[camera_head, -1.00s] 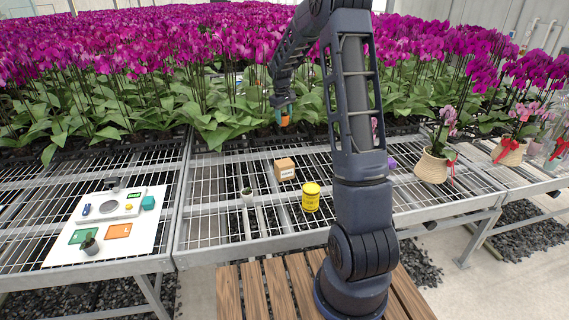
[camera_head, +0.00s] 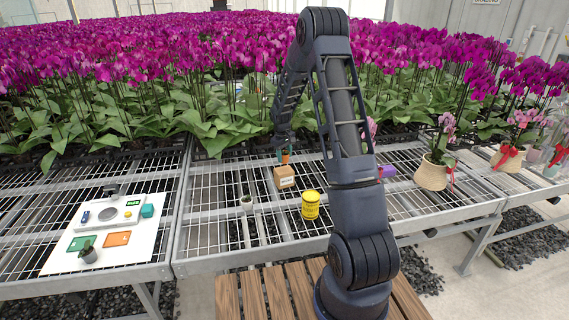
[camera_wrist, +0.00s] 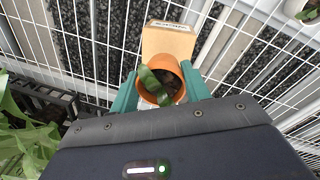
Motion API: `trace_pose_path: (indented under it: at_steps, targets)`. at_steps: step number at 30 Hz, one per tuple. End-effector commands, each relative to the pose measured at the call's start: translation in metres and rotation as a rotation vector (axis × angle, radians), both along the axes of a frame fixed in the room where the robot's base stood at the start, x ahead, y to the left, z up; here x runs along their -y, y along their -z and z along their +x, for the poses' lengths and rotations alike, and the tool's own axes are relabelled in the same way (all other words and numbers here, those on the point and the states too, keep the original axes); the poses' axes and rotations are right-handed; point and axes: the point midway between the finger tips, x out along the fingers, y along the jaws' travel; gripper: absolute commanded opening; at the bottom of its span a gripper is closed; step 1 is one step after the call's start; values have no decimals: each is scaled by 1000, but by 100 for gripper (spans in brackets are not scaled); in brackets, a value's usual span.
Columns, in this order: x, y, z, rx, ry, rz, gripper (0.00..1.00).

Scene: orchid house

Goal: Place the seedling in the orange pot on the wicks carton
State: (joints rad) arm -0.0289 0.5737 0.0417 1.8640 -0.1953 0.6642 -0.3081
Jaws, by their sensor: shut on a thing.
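My gripper (camera_head: 285,149) is shut on the orange pot (camera_head: 286,158), which holds the seedling. The wrist view shows the pot (camera_wrist: 181,96) between the teal fingers, with the seedling's green leaves (camera_wrist: 152,80) and dark soil inside. The wicks carton (camera_head: 285,181) is a small brown box with a white label, standing on the mesh bench. In the head view the pot is just above the carton's back edge. In the wrist view it overlaps the near part of the carton (camera_wrist: 168,42). I cannot tell whether they touch.
A yellow tin (camera_head: 311,207) stands right of the carton, and a small pale pot (camera_head: 247,202) stands to its left. A purple object (camera_head: 387,171) lies behind my arm. A white board (camera_head: 140,240) with small items is at the left. Orchids crowd behind.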

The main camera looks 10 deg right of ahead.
Motion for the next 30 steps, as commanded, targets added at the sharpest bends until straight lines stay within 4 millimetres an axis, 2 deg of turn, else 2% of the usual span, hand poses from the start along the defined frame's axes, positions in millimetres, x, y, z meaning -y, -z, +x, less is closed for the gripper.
trace_pose_path:
  at_steps: [10, 22, 23, 26, 30]
  targets:
    - [-1, 39, -1, -2, -2, 0, 23]
    - [0, 44, 0, 0, -1, 0, 23]
    - [0, 45, 0, 0, -1, 0, 49]
    - [0, 44, 0, 0, -1, 0, 68]
    - [0, 44, 0, 0, -1, 0, 69]
